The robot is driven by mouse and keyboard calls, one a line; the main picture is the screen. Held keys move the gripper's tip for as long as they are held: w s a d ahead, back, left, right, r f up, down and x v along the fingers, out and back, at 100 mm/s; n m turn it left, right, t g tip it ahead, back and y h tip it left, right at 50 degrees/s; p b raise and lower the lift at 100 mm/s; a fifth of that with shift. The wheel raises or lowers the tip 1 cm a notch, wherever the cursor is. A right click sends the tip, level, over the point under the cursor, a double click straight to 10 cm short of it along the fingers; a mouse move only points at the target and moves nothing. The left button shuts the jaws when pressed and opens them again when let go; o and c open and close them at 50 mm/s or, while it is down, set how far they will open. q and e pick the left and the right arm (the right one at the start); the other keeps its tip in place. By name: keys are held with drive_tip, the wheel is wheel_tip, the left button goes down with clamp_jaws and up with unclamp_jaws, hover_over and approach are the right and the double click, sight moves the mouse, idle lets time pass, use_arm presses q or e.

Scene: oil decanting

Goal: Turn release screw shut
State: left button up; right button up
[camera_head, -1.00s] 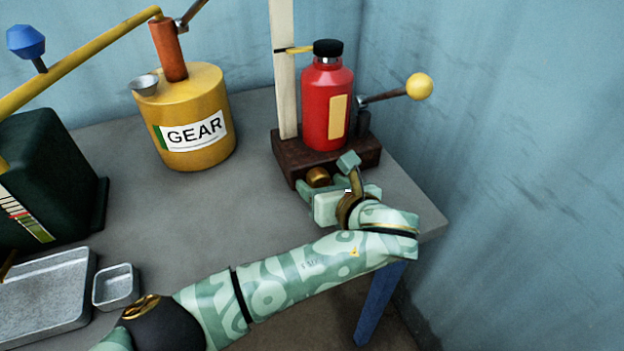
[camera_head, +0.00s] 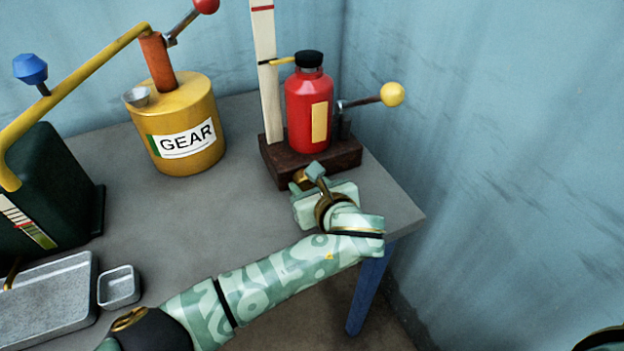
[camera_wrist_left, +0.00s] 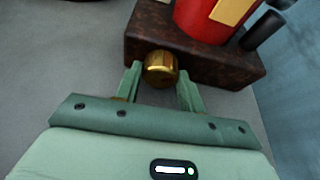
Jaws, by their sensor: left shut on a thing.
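The release screw is a brass knob (camera_wrist_left: 160,68) on the front of a dark brown base block (camera_head: 345,157). The knob also shows partly behind my fingers in the head view (camera_head: 300,176). A red bottle-shaped jack body (camera_head: 308,112) with a black cap stands upright on the block. My left gripper (camera_wrist_left: 161,80) is shut on the knob, one finger on each side of it. In the head view my left gripper (camera_head: 306,178) is at the block's front, over the table's right part. My right gripper is not in view.
A lever with a yellow ball (camera_head: 392,94) sticks out to the right of the red body. A yellow GEAR can (camera_head: 180,125), a dark green box (camera_head: 50,190) and metal trays (camera_head: 118,287) are to the left. Walls close the back and right.

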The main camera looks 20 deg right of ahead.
use_arm(q)
drive_tip(key=shift+s+a+r+n+h+p, duration=0.1)
drive_tip(key=shift+n+h+p, duration=0.4)
drive_tip(key=shift+n+p, duration=0.45)
drive_tip(key=shift+f+n+h+p, duration=0.2)
drive_tip(key=shift+n+h+p, duration=0.4)
drive_tip(key=shift+p, duration=0.2)
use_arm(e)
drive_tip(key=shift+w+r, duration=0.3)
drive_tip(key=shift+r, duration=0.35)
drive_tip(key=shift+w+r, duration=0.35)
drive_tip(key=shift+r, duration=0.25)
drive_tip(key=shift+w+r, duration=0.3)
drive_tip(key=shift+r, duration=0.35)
use_arm(q)
drive_tip(key=shift+f, duration=0.1)
drive_tip(key=o, duration=1)
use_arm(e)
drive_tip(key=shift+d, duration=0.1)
